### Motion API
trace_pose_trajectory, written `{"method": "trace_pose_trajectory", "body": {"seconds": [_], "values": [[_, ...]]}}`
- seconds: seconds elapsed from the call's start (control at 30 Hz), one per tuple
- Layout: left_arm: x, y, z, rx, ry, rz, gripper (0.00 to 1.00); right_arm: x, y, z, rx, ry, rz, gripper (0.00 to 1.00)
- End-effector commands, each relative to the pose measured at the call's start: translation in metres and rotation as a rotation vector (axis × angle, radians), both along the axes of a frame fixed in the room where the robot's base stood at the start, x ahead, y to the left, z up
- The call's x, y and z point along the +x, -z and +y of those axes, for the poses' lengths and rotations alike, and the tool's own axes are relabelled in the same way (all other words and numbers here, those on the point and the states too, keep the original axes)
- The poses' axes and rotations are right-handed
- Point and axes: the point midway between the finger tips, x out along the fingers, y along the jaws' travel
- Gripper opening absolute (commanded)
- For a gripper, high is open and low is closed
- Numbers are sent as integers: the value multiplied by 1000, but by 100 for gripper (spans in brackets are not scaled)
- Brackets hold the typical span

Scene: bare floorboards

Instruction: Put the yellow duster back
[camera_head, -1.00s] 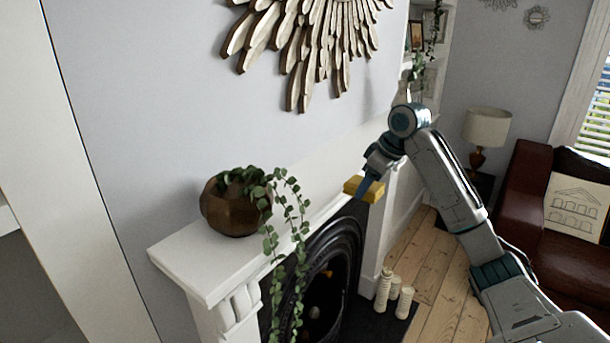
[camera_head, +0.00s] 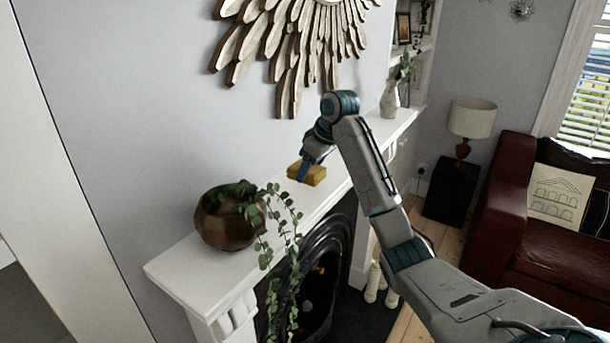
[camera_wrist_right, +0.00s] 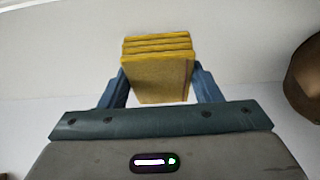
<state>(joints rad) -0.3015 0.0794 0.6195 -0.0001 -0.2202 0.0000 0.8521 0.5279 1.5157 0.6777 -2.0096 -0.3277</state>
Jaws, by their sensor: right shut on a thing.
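The yellow duster (camera_head: 309,174) is a folded yellow block at the white mantelpiece (camera_head: 195,270), to the right of the plant pot in the head view. My right gripper (camera_head: 303,172) is shut on it. In the right wrist view the duster (camera_wrist_right: 158,75) sits between the two blue fingers of my right gripper (camera_wrist_right: 160,88), with its folded layers at the far end. It is over or on the mantel top; I cannot tell whether it touches. My left gripper is not in view.
A bronze pot (camera_head: 228,222) with a trailing plant stands on the mantel left of the duster. A white vase (camera_head: 389,99) stands at its far end. A sunburst mirror (camera_head: 300,50) hangs above. The mantel between duster and vase looks partly clear behind my arm.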

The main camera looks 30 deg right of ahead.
Motion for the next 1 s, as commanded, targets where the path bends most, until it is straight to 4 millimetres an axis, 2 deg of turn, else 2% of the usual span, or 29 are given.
{"method": "trace_pose_trajectory", "body": {"seconds": [0.1, 0.23, 0.47, 0.83, 0.87, 0.97, 1.0], "values": [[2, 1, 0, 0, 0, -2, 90, 9, 2, 9, 1, 0, -1, 39], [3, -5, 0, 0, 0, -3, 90, 11, 5, 11, 0, 1, 2, 39], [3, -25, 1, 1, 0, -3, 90, 10, 31, 11, -2, 0, 4, 39], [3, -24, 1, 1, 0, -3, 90, 10, 38, 11, -1, 0, 0, 39], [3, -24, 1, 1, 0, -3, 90, 10, 39, 11, -1, 0, 0, 60], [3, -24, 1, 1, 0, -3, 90, 10, 38, 11, -1, 0, 0, 79], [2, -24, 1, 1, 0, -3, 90, 10, 38, 11, -1, 0, 0, 79]]}}
